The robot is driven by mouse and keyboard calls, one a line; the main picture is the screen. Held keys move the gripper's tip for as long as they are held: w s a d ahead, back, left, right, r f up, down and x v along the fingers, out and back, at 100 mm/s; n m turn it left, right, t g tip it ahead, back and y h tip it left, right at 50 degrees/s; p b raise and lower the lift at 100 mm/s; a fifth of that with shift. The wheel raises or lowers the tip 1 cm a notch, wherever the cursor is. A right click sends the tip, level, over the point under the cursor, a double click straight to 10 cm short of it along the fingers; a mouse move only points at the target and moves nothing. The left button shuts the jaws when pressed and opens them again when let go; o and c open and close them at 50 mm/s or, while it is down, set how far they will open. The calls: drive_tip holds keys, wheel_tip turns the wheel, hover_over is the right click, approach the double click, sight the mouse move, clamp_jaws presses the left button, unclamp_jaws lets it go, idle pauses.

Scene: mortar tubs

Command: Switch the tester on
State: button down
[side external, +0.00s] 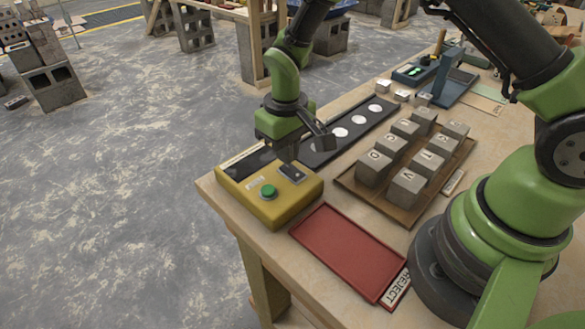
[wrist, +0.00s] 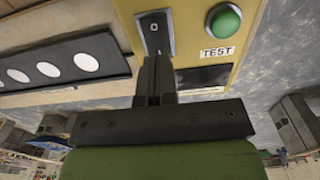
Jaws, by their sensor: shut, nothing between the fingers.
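The tester is a yellow box (side external: 245,203) at the table's near left corner; it also fills the top middle of the wrist view (wrist: 190,55). It has a green round button (side external: 268,191) beside a TEST label (wrist: 217,51), a dark panel (wrist: 204,76), and a black rocker switch (wrist: 155,32) in a grey frame with a small "O" mark. Which way the rocker is tipped I cannot tell. My gripper (side external: 288,164) is shut and empty, pointing down at the switch end of the box. In the wrist view its fingertips (wrist: 155,62) are right by the switch's edge; contact is unclear.
A black strip (side external: 325,150) with white discs lies behind the tester. A wooden tray (side external: 405,215) of several lettered grey blocks stands to the right. A red tray (side external: 345,240) with a REJECT label lies in front. A blue stand (side external: 452,85) is at the far end.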

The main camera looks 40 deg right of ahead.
drive_tip(key=shift+f, duration=0.95)
idle(0.3)
drive_tip(key=shift+r, duration=3.55)
drive_tip(key=shift+r, duration=0.1)
wheel_tip(320, 180, up, 7)
drive_tip(key=t, duration=0.1)
hover_over(297, 169)
drive_tip(key=s+d+r+m+t+y, duration=0.1)
drive_tip(key=s+r+m+t, duration=0.1)
drive_tip(key=s+r, duration=0.5)
drive_tip(key=s+d+r+m+t+y, duration=0.1)
drive_tip(key=s+r+t, duration=0.3)
drive_tip(key=s, duration=0.6)
drive_tip(key=shift+s+r+m, duration=0.35)
drive_tip(key=shift+r+m, duration=0.15)
drive_tip(key=shift+r, duration=0.2)
drive_tip(key=shift+w+d, duration=0.1)
